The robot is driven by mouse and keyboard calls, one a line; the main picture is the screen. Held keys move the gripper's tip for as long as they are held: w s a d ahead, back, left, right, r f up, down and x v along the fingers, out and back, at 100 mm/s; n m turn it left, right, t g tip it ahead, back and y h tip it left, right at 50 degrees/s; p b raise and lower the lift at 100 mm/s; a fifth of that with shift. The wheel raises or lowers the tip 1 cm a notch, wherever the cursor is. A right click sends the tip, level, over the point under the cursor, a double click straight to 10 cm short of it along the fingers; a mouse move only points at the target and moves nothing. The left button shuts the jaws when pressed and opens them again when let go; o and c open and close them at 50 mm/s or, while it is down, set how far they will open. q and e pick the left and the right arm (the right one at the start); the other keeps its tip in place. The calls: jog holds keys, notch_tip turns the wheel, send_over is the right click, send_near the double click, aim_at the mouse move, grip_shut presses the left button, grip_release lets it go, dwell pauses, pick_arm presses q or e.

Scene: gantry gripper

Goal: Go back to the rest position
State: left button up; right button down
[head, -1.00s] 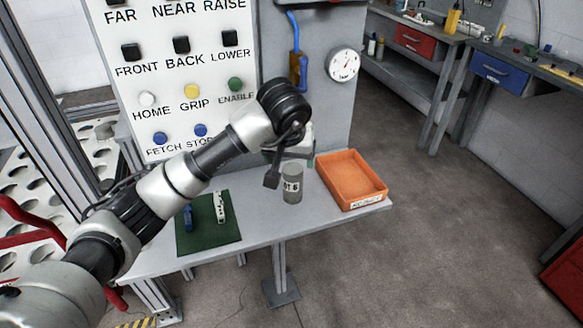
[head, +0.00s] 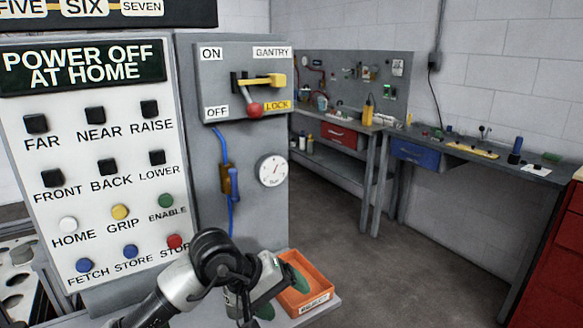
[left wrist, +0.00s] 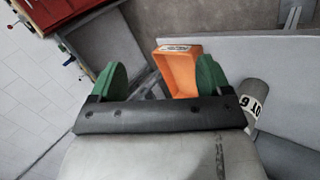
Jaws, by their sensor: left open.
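My left gripper (head: 282,293) is low in the middle of the head view, in front of the orange tray. In the left wrist view its two green-padded fingers (left wrist: 160,78) stand wide apart with nothing between them but the background. A grey cylinder (left wrist: 253,103) with a partly visible label ending in 6 is beside the right finger in the left wrist view, outside the jaws. In the head view the arm hides most of it. My right gripper is in neither view.
The orange tray (head: 322,279) sits on the table beyond the gripper, and it also shows in the left wrist view (left wrist: 181,70). The button panel (head: 88,215) and grey switch box (head: 208,145) stand behind the arm. Open floor (head: 400,255) lies to the right.

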pick_arm(q)
jog(key=s+d+r+n+h, duration=0.4)
jog(key=s+d+n+h, duration=0.15)
jog(key=h, duration=0.25)
jog(key=a+r+n+t+h, duration=0.55)
jog(key=n+t, duration=0.35)
jog(key=n, duration=0.8)
jog(key=a+f+n+t+y, duration=0.3)
jog(key=a+f+n+y, duration=0.35)
jog(key=n+y, duration=0.7)
jog(key=a+f+n+t+y, duration=0.3)
jog(key=a+f+n+y, duration=0.35)
jog(key=n, duration=1.15)
jog(key=s+a+f+n+g+y, duration=0.3)
jog(key=s+a+f+n+g, duration=0.2)
jog(key=s+f+n+g, duration=0.4)
jog(key=s+f+n+g+h, duration=0.2)
jog(key=s+f+n+g, duration=0.35)
jog(key=s, duration=0.75)
notch_tip(320, 180, down, 27)
jog(key=m+g+p, duration=0.1)
jog(key=m, duration=0.1)
jog(key=s+a+f+g, duration=0.1)
jog(key=s+a+f, duration=0.1)
jog(key=s+f, duration=1.3)
jog(key=shift+s+a+p, duration=0.15)
jog(key=shift+s+p, duration=0.2)
